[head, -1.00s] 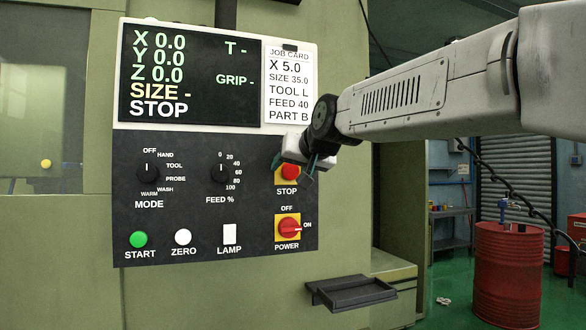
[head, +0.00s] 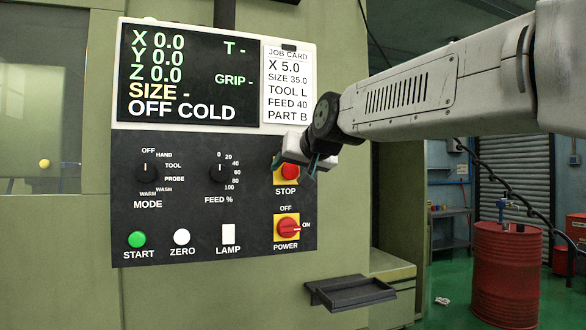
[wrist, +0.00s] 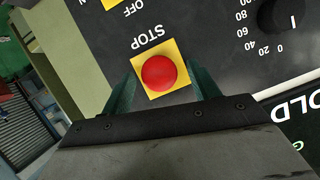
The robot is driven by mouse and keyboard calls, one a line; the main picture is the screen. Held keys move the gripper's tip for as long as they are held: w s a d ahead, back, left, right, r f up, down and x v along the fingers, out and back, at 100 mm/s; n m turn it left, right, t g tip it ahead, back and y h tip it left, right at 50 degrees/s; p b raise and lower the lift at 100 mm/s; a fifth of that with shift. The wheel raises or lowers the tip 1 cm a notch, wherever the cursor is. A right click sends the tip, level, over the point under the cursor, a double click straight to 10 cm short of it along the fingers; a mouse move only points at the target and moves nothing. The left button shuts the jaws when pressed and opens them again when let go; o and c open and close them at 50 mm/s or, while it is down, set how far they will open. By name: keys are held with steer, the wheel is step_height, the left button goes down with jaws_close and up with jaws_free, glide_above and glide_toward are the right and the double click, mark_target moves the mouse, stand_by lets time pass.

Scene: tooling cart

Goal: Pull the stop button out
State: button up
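The red stop button (head: 290,171) sits on a yellow square plate above the label STOP on the dark control panel. In the head view my gripper (head: 298,163) is at the button and partly covers its plate. In the wrist view the round stop button (wrist: 158,72) shows whole between the two green fingers of my gripper (wrist: 162,88). The fingers stand apart, one on each side of the button, with gaps between them and the red cap. The display (head: 190,75) reads OFF COLD in its bottom line.
The red power switch (head: 288,228) is below the stop button. The feed knob (head: 220,173) and mode knob (head: 147,174) are to the left. A dark tray (head: 350,292) juts out below the panel. A red drum (head: 507,275) stands at the right.

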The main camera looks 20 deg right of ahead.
steer(key=v, duration=0.8)
steer(key=shift+w, duration=0.1)
stand_by(0.3)
steer(key=s+f+n+g, duration=0.1)
steer(key=s+f+g, duration=0.25)
steer(key=f, duration=0.55)
steer(key=s+f+g, duration=0.3)
steer(key=s+f, duration=0.2)
steer(key=f, duration=0.4)
steer(key=s+d+f+g+h, duration=0.1)
steer(key=s+f+g, duration=0.5)
steer(key=s+f, duration=1.2)
steer(key=s+d, duration=0.1)
steer(key=s, duration=0.2)
steer(key=shift+s+f+n, duration=0.2)
steer(key=shift+n, duration=0.2)
